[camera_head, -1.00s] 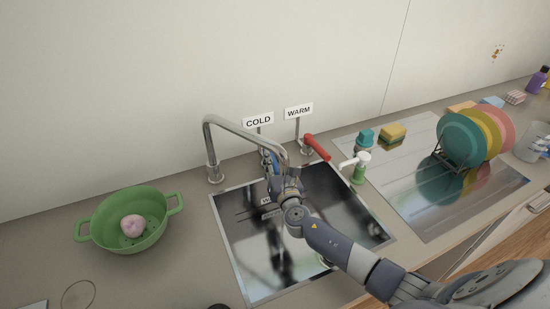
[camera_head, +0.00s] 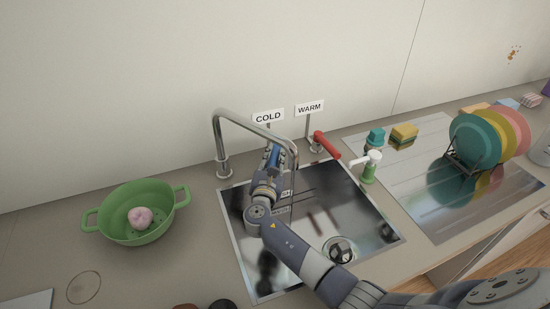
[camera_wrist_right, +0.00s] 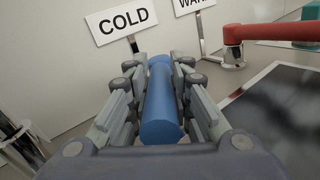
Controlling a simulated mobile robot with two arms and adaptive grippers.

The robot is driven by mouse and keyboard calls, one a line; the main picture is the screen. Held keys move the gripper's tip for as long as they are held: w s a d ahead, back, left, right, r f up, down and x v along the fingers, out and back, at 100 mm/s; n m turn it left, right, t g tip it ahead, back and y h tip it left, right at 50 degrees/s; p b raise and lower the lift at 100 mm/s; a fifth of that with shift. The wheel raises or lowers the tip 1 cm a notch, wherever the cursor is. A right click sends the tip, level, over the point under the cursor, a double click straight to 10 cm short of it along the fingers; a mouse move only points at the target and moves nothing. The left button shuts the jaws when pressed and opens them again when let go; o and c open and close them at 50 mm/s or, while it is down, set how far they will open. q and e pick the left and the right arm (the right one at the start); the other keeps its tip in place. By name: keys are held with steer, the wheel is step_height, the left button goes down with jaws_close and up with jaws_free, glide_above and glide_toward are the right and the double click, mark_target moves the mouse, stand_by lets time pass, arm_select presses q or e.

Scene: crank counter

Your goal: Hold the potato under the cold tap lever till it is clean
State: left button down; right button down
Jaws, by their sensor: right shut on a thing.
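The cold tap lever is a blue cylinder (camera_wrist_right: 160,118) in the right wrist view, below the COLD sign (camera_wrist_right: 121,20). My right gripper (camera_wrist_right: 160,85) is shut on it, with a finger on each side. In the head view the right gripper (camera_head: 274,160) is behind the sink, beside the curved metal tap (camera_head: 219,145). A thin vertical line hangs below the spout; I cannot tell if it is water. A pale pink lump, perhaps the potato (camera_head: 140,217), lies in a green colander (camera_head: 158,235) left of the sink. My left gripper is not in view.
The red warm lever (camera_head: 326,144) is right of the cold one. A soap dispenser (camera_head: 368,172), sponges (camera_head: 403,137) and a rack of plates (camera_head: 470,140) stand further right. The sink (camera_head: 330,205) has a drain at front right. Dark objects show at the bottom edge.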

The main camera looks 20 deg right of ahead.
steer(key=c, duration=1.4)
jaws_free()
steer(key=shift+c, duration=0.2)
steer(key=v, duration=1.2)
